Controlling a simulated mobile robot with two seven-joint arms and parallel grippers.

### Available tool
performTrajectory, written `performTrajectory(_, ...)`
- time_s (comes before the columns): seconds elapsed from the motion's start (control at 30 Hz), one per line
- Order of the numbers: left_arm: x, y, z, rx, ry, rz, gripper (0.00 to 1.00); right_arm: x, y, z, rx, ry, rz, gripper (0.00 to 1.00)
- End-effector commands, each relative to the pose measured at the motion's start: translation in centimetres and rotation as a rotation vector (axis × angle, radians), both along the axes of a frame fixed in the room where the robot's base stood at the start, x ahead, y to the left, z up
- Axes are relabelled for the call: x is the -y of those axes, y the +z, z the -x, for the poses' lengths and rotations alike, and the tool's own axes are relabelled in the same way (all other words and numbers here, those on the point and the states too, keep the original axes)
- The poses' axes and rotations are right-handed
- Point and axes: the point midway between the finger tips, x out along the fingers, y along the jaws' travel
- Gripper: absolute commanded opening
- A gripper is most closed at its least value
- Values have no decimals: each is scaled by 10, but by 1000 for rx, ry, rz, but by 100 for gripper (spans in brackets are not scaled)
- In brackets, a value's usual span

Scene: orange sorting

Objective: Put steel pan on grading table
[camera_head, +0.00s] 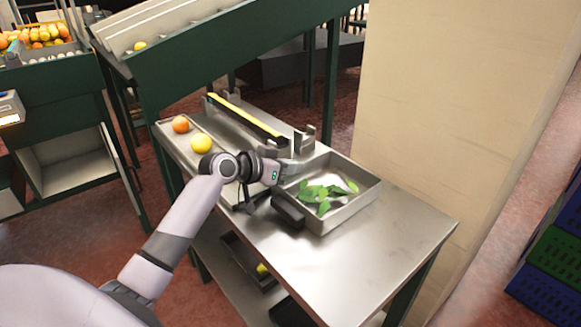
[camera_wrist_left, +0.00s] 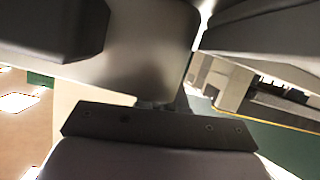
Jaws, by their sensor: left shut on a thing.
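I cannot tell whether the pan's base touches the tabletop. In the left wrist view a steel surface, likely the pan (camera_wrist_left: 150,55), fills the upper middle. My right gripper is not in view.
An orange (camera_head: 180,124) and a yellow fruit (camera_head: 201,143) lie on the table's far left part. A yellow-striped rail (camera_head: 245,115) with upright brackets stands behind the pan. A beige pillar (camera_head: 440,120) is close behind. The front right tabletop is clear.

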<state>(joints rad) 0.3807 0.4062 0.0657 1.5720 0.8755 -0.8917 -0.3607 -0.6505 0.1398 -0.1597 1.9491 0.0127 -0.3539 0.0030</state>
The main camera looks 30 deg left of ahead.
Motion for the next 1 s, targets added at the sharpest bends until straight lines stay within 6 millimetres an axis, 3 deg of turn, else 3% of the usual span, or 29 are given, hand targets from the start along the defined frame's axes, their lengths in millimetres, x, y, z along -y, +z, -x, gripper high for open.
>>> performTrajectory(0.13,0,1,0,1,-1,1,0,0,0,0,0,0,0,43)
performTrajectory(0.2,0,0,0,-2,-2,-1,28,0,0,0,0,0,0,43)
performTrajectory(0.23,0,0,0,-2,-2,-1,34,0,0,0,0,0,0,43)
performTrajectory(0.67,-3,2,6,-1,0,-3,34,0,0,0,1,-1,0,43)
performTrajectory(1.0,-19,21,52,-1,-1,-6,34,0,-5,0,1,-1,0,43)
